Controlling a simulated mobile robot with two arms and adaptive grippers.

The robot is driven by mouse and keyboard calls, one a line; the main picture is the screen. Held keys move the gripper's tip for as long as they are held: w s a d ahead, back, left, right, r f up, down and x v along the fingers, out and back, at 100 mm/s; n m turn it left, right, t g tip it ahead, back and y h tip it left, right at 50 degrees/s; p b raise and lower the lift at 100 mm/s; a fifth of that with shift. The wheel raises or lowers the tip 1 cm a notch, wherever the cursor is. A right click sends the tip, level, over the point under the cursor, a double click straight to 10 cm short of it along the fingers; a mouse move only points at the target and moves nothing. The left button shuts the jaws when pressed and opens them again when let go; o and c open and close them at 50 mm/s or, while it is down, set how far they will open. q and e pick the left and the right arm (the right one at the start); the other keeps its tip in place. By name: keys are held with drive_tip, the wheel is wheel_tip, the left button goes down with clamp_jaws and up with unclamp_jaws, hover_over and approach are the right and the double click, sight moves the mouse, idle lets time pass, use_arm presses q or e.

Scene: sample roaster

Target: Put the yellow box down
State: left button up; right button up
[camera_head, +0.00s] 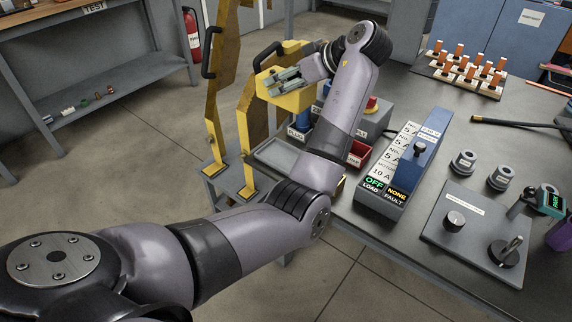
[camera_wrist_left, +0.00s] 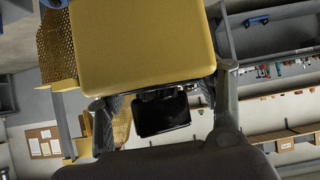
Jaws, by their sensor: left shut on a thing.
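The yellow box (camera_head: 297,101) is in the air above the left edge of the bench in the head view, near the yellow perforated guards. My left gripper (camera_head: 287,81) reaches in from the right side and is shut on it. In the left wrist view the yellow box (camera_wrist_left: 145,45) fills the upper middle, between the two fingers of the left gripper (camera_wrist_left: 165,100). The box hides part of what is below and behind it. My right gripper is not in view.
A grey tray (camera_head: 278,157), a red bin (camera_head: 357,154) and a blue item (camera_head: 302,121) are close below the box. A blue-grey load panel (camera_head: 384,200) stands right of my arm. A rack with orange-topped pegs (camera_head: 470,84) is at the back right. Yellow guards (camera_head: 222,90) stand at left.

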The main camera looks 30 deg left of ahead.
use_arm(q)
drive_tip(key=shift+f+b, duration=1.45)
drive_tip(key=shift+f, duration=8.3)
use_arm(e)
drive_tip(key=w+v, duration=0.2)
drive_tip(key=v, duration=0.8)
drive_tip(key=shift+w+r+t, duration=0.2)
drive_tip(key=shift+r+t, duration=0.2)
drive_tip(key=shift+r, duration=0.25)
use_arm(q)
drive_tip(key=shift+f, duration=0.1)
drive_tip(key=o, duration=1.8)
drive_tip(key=shift+c, duration=0.2)
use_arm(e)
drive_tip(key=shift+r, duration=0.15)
use_arm(q)
drive_tip(key=shift+d+r, duration=0.25)
drive_tip(key=shift+d, duration=0.05)
drive_tip(key=p+v, duration=0.1)
drive_tip(key=v, duration=1)
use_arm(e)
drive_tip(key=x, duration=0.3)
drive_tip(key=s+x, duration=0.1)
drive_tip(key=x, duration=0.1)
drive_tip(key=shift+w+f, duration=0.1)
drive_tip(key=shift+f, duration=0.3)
use_arm(q)
drive_tip(key=shift+r, duration=0.1)
